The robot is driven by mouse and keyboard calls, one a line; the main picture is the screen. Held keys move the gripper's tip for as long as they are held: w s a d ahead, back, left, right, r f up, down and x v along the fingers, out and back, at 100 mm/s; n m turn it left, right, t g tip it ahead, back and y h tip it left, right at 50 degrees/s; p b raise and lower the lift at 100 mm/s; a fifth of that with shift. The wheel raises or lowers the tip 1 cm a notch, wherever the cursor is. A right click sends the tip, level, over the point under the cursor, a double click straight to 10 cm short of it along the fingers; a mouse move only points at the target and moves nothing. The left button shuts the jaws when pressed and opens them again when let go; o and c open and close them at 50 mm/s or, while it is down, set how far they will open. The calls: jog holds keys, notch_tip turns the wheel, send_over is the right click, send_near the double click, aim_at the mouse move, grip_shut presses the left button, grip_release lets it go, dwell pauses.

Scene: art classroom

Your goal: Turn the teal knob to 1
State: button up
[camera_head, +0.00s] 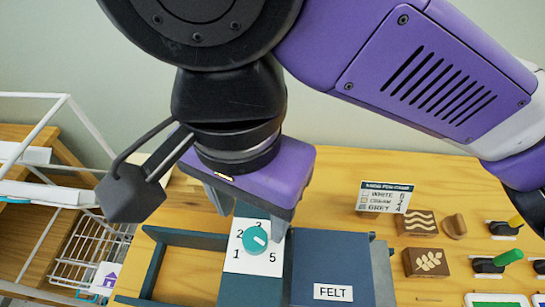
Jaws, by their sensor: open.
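The teal knob (254,241) sits on a white dial plate (240,263) marked with numbers. The 1 is at the lower left, 2 at the left, the 3 at the top is partly covered, and 5 is at the lower right; the 4 is hidden. The knob's white mark lies right of its centre, away from the 1. My gripper (249,212) is open above the plate's far end, with one finger at the left and one near the knob's right side. Whether a finger touches the knob I cannot tell.
A dark blue box labelled FELT (330,262) adjoins the plate on the right. A dark open frame (150,268) lies left. A white wire rack (62,235) is at far left.

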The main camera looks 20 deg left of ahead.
aim_at(255, 238)
notch_tip(255, 238, down, 7)
jog(key=shift+f, duration=0.2)
dwell(0.3)
grip_shut()
